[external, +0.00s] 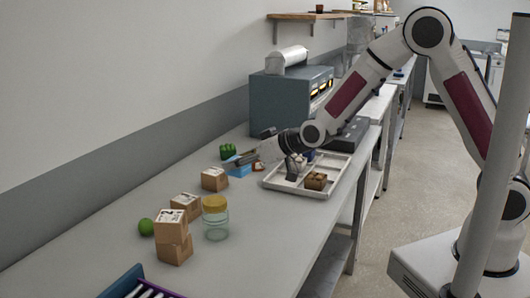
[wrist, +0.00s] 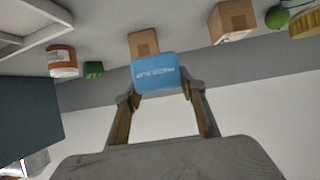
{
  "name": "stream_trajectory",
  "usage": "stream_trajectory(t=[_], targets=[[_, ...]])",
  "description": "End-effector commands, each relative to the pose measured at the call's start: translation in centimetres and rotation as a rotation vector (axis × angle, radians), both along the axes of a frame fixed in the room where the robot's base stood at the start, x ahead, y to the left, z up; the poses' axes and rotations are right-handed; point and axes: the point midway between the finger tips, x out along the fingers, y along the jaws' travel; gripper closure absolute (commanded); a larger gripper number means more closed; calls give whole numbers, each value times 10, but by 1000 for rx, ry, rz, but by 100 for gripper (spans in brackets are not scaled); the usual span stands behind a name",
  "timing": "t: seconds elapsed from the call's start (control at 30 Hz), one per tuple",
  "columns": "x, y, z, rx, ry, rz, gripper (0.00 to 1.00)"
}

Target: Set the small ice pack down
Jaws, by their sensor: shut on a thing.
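The small ice pack is a blue slab with white lettering, seen in the wrist view (wrist: 155,73) between my fingertips. My gripper (wrist: 158,88) is shut on it, one finger at each side. In the external view the blue ice pack (external: 238,169) shows at the end of my gripper (external: 243,160), left of the white tray. It is low over the table or touching it; I cannot tell which. The fingers hide part of it in the external view.
A carton (external: 215,179), green item (external: 228,151) and red-and-white jar (wrist: 62,61) are close by. The white tray (external: 288,186) holds a small box (external: 316,181). Stacked cartons (external: 174,250), a lime (external: 146,227) and a glass jar (external: 216,222) stand nearer the camera.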

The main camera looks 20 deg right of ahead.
Motion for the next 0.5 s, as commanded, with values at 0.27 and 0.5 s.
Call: stream_trajectory(t=[0.27,0.5], targets=[[64,-45,-6,2,-2,-65,88],[103,-70,-3,1,-2,-67,88]])
